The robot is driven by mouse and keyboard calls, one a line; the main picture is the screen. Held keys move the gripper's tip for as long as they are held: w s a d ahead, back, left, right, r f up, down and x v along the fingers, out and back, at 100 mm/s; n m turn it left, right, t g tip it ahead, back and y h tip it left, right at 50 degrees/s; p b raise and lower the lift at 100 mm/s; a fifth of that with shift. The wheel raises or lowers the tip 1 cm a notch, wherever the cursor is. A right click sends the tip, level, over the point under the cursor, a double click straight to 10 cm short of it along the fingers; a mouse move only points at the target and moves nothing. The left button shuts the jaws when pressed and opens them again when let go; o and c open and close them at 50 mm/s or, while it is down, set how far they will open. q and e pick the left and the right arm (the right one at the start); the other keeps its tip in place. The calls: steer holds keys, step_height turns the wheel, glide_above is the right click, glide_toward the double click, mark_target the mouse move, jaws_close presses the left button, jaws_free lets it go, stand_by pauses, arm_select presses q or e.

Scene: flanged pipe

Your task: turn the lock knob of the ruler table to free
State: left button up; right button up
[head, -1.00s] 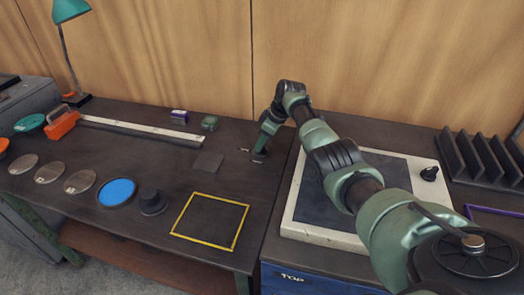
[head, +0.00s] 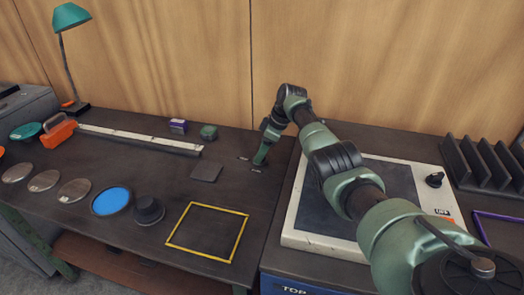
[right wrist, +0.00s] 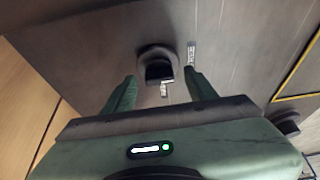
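The black lock knob (right wrist: 157,65) stands on the dark bench top in the right wrist view, with small white labels beside it. My right gripper (right wrist: 161,79) is open, one finger on each side of the knob, with visible gaps. I cannot tell from the picture whether the fingertips are down at the knob's height. In the head view my right gripper (head: 262,157) points down at the bench, hiding the knob; two small labels show near it. The long white ruler (head: 140,138) lies along the back of the bench. My left gripper is out of view.
A grey square plate (head: 206,172), a green block (head: 209,132) and a purple-white box (head: 178,126) lie left of my right gripper. A yellow frame (head: 207,232) marks bare bench in front. A white-rimmed panel (head: 300,238) lies beneath my right arm.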

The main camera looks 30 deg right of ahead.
steer(key=shift+r, duration=0.1)
steer(key=v, duration=0.7)
steer(key=shift+d+r, duration=0.15)
steer(key=shift+r, duration=0.15)
steer(key=shift+s, duration=0.1)
